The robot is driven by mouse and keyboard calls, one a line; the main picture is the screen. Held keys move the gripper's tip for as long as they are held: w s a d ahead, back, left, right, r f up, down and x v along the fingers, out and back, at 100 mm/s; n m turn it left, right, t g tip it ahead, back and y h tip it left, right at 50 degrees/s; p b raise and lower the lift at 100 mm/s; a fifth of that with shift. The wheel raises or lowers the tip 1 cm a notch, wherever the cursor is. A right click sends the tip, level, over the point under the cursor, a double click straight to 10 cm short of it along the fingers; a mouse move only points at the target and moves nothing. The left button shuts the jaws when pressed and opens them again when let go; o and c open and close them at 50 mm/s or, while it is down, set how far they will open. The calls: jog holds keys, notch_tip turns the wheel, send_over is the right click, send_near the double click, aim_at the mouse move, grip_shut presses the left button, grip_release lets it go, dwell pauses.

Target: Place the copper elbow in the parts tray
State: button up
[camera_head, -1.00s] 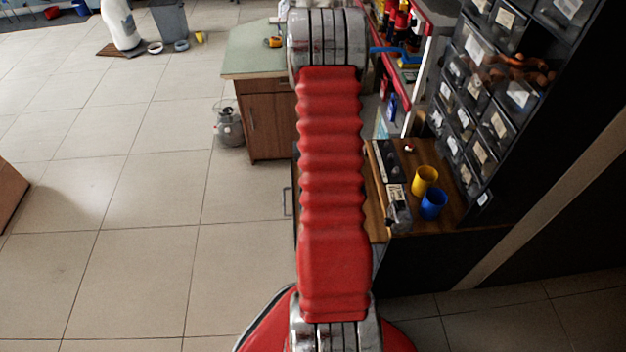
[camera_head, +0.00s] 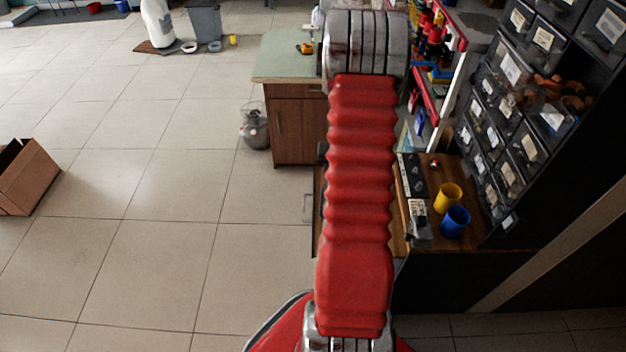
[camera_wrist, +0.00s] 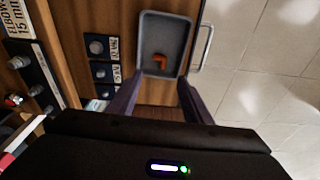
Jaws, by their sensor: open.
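In the wrist view the copper elbow (camera_wrist: 160,62) is a small orange bent piece lying inside the grey parts tray (camera_wrist: 150,19). The tray sits on the brown wooden surface near its edge. My gripper (camera_wrist: 158,82) is open, its two dark fingers apart at the near end of the tray, with nothing seen between them. I cannot tell how high above the tray they are. In the head view my arm hides the gripper, tray and elbow.
A yellow cup (camera_head: 447,198) and a blue cup (camera_head: 456,222) stand on the wooden bench beside the dark drawer rack (camera_head: 510,110). The wrist view shows labelled fittings (camera_wrist: 98,47) left of the tray. A cardboard box (camera_head: 28,180) lies on open floor.

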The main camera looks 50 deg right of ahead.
jog(key=w+a+r+n+t, duration=0.1)
jog(key=w+a+r+n, duration=0.15)
jog(key=a+r, duration=0.8)
jog(key=w+a+r+n+t, duration=0.15)
jog(key=w+a+r, duration=0.25)
jog(key=a+r, duration=0.7)
jog(key=s+a+r+n, duration=0.2)
jog(key=s+a+r, duration=0.2)
jog(key=a, duration=0.3)
jog(key=s+a+r+n+t+y, duration=0.1)
jog(key=s+a+r+n, duration=0.1)
jog(key=s+a+r, duration=0.2)
jog(key=s+a+r+n+t, duration=0.1)
jog(key=s+a+r, duration=0.3)
jog(key=a, duration=0.6)
jog(key=shift+s+a+r+n, duration=0.15)
jog(key=shift+s+a+n, duration=0.2)
jog(key=shift+s+n, duration=0.45)
